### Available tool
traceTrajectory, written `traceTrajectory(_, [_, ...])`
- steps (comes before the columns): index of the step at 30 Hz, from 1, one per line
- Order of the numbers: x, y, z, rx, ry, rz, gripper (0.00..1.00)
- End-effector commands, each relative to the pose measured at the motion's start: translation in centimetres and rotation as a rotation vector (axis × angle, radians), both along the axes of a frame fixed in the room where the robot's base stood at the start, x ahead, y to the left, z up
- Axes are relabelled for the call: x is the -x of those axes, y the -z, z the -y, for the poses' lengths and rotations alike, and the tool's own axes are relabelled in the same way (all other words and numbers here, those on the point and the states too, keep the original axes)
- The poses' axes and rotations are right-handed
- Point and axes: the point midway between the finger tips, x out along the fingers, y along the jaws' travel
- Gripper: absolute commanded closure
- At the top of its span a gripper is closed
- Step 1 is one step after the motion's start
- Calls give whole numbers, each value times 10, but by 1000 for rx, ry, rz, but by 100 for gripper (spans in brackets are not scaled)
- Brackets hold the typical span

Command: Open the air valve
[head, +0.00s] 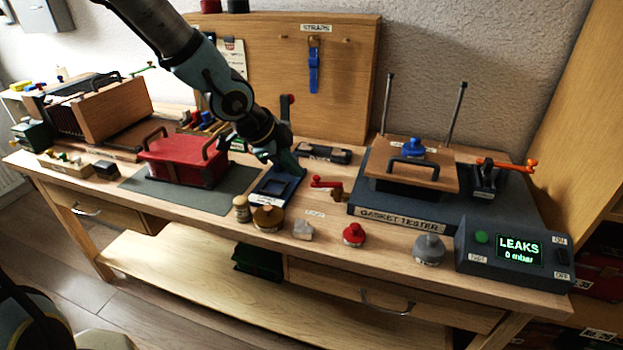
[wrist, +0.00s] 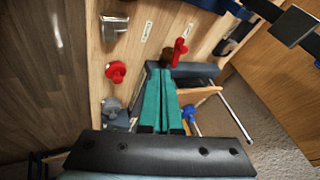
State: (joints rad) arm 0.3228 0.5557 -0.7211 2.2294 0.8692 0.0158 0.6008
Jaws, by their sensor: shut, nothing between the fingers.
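The air valve is a small brass body (head: 341,196) with a red lever (head: 326,183), left of the gasket tester's base. In the head view the lever points left from the brass body. The lever also shows in the wrist view (wrist: 180,48), just beyond the fingertips, with part of the brass body (wrist: 167,57) beside it. My gripper (head: 299,172) is shut and empty, up and left of the lever in the head view. Its teal fingers (wrist: 163,75) lie together in the wrist view. I cannot tell whether the tips touch the valve.
The gasket tester (head: 400,218) holds a wooden lid with a blue knob (head: 413,147). Its control box (head: 515,253) reads "LEAKS 0 mbar". A red knobbed weight (head: 353,235) and a grey one (head: 429,249) stand near the front edge. A blue tray (head: 276,186) lies left of the valve.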

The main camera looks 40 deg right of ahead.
Motion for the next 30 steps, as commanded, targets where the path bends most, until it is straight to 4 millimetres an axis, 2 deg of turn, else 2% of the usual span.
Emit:
traceTrajectory(1, [2,11,5,-1,3,-1,100])
traceTrajectory(13, [1,63,40,-1,4,0,100])
traceTrajectory(21, [-21,67,63,0,2,-1,100])
traceTrajectory(30, [-26,71,68,0,2,1,100])
